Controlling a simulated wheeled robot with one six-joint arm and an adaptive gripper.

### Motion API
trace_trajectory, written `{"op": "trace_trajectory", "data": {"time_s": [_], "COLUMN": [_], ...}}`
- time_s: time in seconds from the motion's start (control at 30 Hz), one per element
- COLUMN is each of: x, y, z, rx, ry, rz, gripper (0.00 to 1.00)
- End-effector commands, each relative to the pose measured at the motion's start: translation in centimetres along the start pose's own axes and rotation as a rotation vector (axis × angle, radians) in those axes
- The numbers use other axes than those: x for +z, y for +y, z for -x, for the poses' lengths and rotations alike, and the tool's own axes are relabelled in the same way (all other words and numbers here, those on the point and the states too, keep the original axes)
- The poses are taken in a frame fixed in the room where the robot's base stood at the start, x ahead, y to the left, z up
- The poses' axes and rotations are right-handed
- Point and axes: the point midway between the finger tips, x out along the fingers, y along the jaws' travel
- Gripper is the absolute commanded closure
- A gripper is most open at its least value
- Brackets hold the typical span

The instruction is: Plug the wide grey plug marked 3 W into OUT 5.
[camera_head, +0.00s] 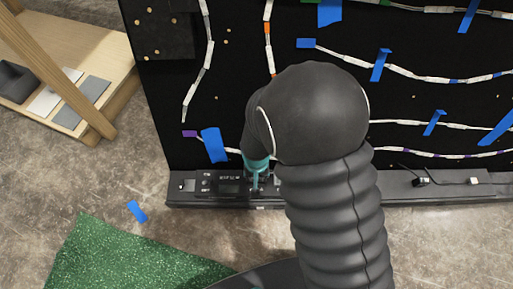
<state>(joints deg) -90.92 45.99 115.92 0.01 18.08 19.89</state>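A long dark console (228,188) lies along the foot of the black board, with small pale markings and a display-like panel too small to read. My gripper (258,185) points down at the console just right of this panel. My arm hides most of it, and I cannot tell whether its fingers are open or shut or hold anything. A small dark plug (419,182) with a thin black cable lies on the right part of the ledge. A small pale connector (474,181) lies further right. I cannot make out a 3 W mark or the OUT 5 label. My arm covers the middle of the console.
The black board (225,75) carries several white LED strips and blue tape pieces (213,145). A wooden shelf (95,120) stands at the left. A green mat (120,262) and a loose blue tape piece (137,211) lie on the bare concrete floor.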

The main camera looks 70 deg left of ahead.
Motion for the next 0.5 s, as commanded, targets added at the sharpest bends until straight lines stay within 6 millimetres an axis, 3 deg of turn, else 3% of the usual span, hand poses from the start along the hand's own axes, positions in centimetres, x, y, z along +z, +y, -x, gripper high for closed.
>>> {"op": "trace_trajectory", "data": {"time_s": [0.4,0.43,0.5], "x": [-0.01,-0.01,-0.01], "y": [0.00,0.00,0.00], "z": [-0.40,-0.42,-0.44], "rx": [0.000,0.000,0.000], "ry": [0.001,0.001,0.000], "rz": [0.000,0.000,0.000], "gripper": [0.93,0.50,0.32]}}
